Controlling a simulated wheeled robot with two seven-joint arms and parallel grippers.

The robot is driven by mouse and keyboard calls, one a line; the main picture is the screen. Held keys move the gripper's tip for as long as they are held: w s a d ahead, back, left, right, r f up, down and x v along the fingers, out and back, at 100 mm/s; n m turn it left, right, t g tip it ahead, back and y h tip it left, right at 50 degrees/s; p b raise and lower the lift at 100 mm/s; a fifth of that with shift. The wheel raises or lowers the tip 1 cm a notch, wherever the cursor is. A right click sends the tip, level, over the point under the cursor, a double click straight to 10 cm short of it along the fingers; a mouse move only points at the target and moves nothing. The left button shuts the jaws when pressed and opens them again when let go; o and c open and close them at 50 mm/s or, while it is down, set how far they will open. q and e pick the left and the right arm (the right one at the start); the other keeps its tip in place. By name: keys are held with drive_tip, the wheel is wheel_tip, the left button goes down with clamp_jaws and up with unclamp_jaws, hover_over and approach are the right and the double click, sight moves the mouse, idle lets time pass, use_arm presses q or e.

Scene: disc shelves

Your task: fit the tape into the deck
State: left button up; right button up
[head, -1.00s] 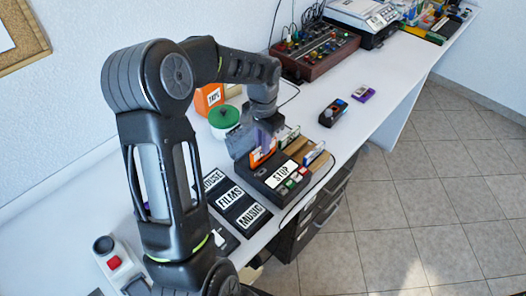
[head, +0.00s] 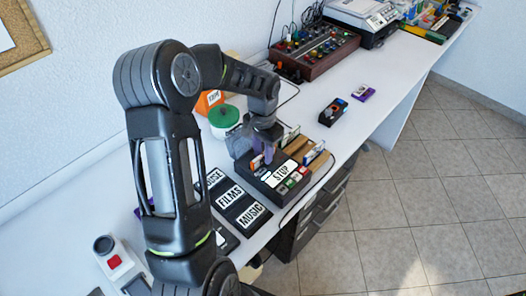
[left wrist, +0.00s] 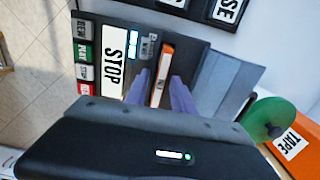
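The deck (head: 262,185) is a dark box on the white desk with a STOP plate (head: 279,175) and a row of small buttons. The tape, a cassette with an orange and white edge (left wrist: 163,76), stands upright at the deck, low in its slot area. How deep it sits cannot be told. It shows as a small orange patch in the head view (head: 257,162). My left gripper (head: 264,153) is over the deck, its purple fingers (left wrist: 160,92) on either side of the tape. They look slightly apart from it, so the gripper seems open. My right gripper is not in view.
A wooden rack (head: 298,147) with upright cassettes adjoins the deck. A green-lidded pot (head: 223,116) and an orange TAPE box (head: 208,101) stand behind. A dark device (head: 333,112) and purple cassette (head: 363,93) lie farther along.

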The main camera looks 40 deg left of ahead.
sight(263, 154)
use_arm(q)
wheel_tip(263, 154, up, 12)
drive_tip(key=shift+r, duration=0.15)
idle(0.7)
idle(0.7)
